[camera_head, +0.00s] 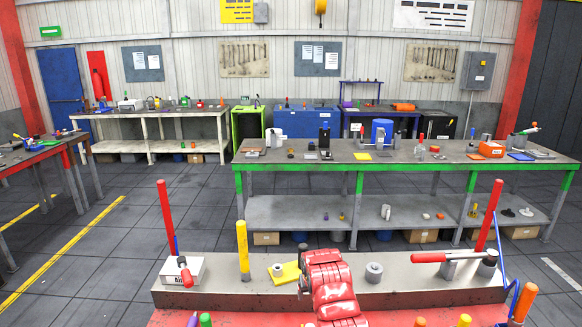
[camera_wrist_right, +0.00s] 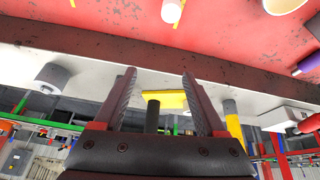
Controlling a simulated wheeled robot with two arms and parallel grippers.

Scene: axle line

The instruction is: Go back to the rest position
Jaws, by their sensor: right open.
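My right arm (camera_head: 331,290), red and segmented, reaches in from the bottom middle of the head view over the front bench. Its gripper hides mostly behind the arm there. In the right wrist view my right gripper (camera_wrist_right: 157,82) has its two dark fingers apart, with nothing between the tips. Beyond the fingers a yellow pad (camera_wrist_right: 172,99) and a grey bench strip show, with the picture upside down. My left gripper is in neither view.
A grey cylinder (camera_head: 374,272), a yellow post (camera_head: 242,250), a white box (camera_head: 182,271) and a red-handled clamp (camera_head: 447,258) stand around the arm. Red uprights (camera_head: 167,217) rise at both sides. A green-edged bench (camera_head: 400,160) stands beyond open floor.

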